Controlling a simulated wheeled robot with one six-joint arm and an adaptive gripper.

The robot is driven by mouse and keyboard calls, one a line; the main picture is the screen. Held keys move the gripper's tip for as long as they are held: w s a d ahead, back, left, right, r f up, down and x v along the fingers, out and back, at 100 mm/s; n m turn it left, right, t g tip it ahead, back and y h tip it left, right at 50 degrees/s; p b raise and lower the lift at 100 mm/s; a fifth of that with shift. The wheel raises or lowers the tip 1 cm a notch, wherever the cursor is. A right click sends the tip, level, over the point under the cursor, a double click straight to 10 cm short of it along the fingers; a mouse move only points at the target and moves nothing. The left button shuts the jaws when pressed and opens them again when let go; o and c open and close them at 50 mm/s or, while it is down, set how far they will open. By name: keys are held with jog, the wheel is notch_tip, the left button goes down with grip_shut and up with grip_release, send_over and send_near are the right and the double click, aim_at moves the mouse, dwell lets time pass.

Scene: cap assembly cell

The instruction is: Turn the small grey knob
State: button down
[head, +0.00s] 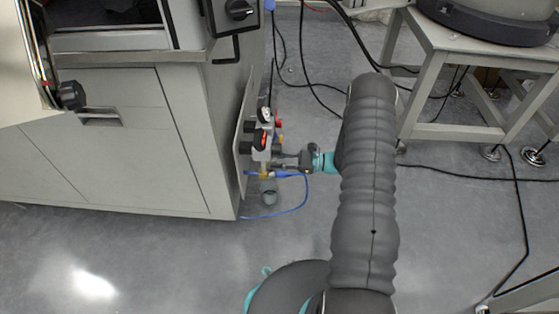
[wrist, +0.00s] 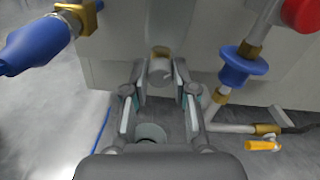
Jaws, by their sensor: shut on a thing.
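The small grey knob (wrist: 159,72) sits on a brass stem at the top middle of the wrist view. My gripper (wrist: 160,82) has one finger on each side of it and is shut on it. In the head view my gripper (head: 283,161) reaches left to the valve assembly (head: 262,143) on the side of the cabinet. The knob itself is too small and too covered to make out there.
Close by in the wrist view are a blue hose fitting (wrist: 38,45), a blue flanged part (wrist: 243,66), a red knob (wrist: 301,13) and a yellow lever (wrist: 262,146). A grey cabinet (head: 120,150) stands left. A table (head: 470,60) and floor cables are right.

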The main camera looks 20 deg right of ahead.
jog(key=shift+s+a+m+p, duration=0.15)
jog(key=shift+m+p, duration=0.15)
jog(key=shift+m, duration=1.3)
jog(key=c, duration=0.9)
grip_release()
jog(key=shift+c, duration=0.2)
jog(key=v, duration=1.2)
